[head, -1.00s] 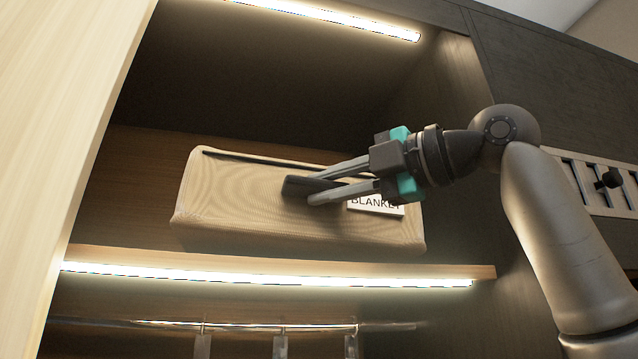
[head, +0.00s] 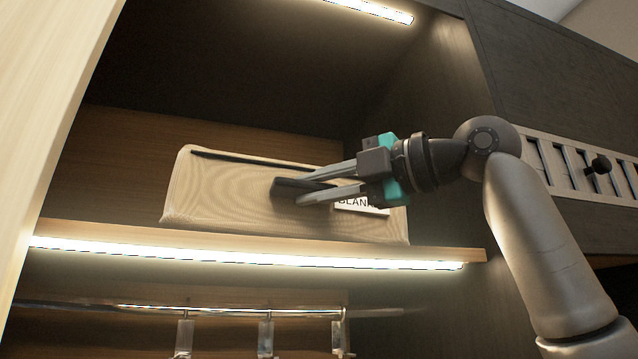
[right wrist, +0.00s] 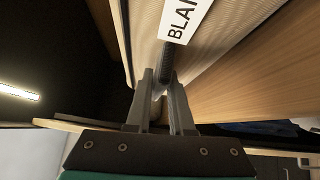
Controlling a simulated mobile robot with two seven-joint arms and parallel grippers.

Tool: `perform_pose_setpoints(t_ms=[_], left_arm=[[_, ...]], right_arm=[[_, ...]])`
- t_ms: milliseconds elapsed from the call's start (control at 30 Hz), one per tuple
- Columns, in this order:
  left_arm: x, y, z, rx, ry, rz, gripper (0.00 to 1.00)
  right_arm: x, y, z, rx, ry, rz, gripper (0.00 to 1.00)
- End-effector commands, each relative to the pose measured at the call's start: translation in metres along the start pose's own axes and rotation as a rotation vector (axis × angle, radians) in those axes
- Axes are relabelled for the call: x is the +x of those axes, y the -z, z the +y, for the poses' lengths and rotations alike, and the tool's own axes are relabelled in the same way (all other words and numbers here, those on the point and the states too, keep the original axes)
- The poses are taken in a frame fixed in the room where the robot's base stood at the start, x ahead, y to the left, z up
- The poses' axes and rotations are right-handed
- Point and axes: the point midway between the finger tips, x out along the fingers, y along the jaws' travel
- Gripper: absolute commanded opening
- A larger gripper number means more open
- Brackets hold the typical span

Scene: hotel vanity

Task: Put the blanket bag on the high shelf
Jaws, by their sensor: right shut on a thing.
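The blanket bag (head: 235,205) is a tan, woven box-shaped bag with a dark seam and a white label. In the head view it is at the high shelf (head: 250,250), with its lower edge close to the lit front edge; I cannot tell whether it rests on the board. My right gripper (head: 300,191) is shut on the bag's dark handle at the front face. The right wrist view shows the fingers (right wrist: 162,100) around the handle, below the label (right wrist: 186,18). The gripper partly hides the label in the head view. My left gripper is not in view.
A light strip (head: 250,260) runs under the shelf edge. Below it is a hanging rail (head: 220,310) with several hangers. A pale panel (head: 50,110) bounds the left and a dark wall the right. There is free room above the bag.

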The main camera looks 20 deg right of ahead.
Motion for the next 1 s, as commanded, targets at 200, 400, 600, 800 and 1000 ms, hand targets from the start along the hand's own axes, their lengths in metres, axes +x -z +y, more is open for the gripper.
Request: perform_pose_setpoints(t_ms=[200, 400, 600, 800, 1000], left_arm=[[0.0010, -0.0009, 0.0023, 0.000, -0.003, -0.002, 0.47], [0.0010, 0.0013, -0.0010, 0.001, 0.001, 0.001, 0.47], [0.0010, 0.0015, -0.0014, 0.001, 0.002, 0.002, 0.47], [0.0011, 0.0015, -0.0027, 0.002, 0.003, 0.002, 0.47], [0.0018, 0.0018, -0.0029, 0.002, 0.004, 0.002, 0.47]], right_arm=[[0.0024, 0.0023, 0.0000, -0.003, -0.008, 0.003, 0.00], [0.0021, 0.0021, 0.0002, -0.003, -0.008, 0.002, 0.00], [0.0025, 0.0019, -0.0007, -0.001, -0.005, 0.002, 0.42], [0.0030, 0.0016, -0.0019, 0.000, -0.002, 0.002, 0.55], [0.0031, 0.0007, -0.0060, 0.006, 0.011, 0.002, 0.55]])
